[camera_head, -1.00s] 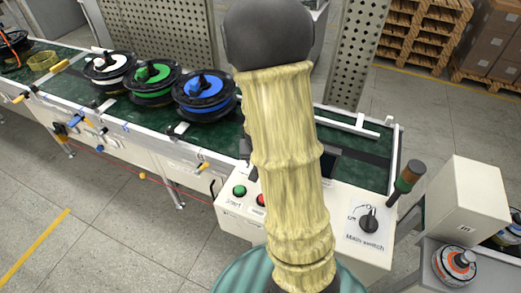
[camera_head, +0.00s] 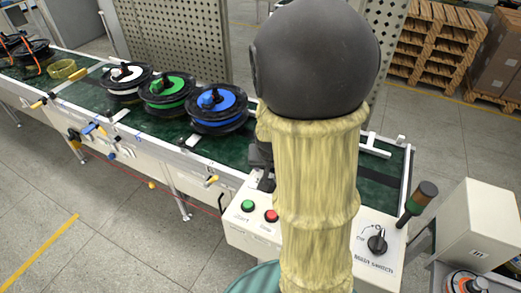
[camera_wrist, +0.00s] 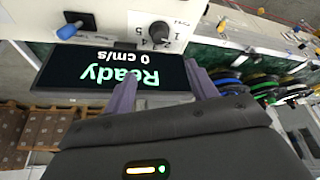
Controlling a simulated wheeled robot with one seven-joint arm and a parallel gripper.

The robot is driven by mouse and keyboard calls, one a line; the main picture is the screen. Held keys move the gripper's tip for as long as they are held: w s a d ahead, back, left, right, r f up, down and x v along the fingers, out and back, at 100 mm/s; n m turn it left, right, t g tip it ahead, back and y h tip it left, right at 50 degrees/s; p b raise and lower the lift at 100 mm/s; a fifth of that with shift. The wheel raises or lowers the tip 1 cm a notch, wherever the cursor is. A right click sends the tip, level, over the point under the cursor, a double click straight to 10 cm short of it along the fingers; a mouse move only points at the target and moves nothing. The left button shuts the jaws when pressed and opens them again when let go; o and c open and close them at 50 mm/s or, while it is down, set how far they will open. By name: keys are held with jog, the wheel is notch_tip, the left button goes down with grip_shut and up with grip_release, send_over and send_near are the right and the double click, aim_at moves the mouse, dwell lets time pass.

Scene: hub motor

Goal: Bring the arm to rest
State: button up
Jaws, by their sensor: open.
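My arm, in a pale yellow sleeve with a dark grey rounded joint, rises through the middle of the head view and hides part of the conveyor and control panel. My gripper (camera_wrist: 160,80) shows in the wrist view with two purple-grey fingers apart and nothing between them. Beyond the fingers is a black display (camera_wrist: 112,72) reading "Ready" and "0 cm/s", upside down in the picture. In the head view the gripper is mostly hidden behind the arm.
A green conveyor (camera_head: 150,128) carries a blue spool (camera_head: 217,105), a green spool (camera_head: 167,92) and a white spool (camera_head: 125,78). The white control panel (camera_head: 240,235) has a green button (camera_head: 248,205), a red button (camera_head: 271,215) and a main switch (camera_head: 377,242). A signal lamp (camera_head: 420,200) stands at right.

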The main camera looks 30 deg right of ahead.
jog(key=s+a+r+n+g+y, duration=0.1)
jog(key=s+a+n, duration=0.4)
jog(key=a, duration=0.5)
jog(key=shift+s+a+r+y, duration=0.15)
jog(key=shift+s+a+y, duration=0.3)
jog(key=shift+s, duration=0.2)
jog(key=shift+c, duration=0.3)
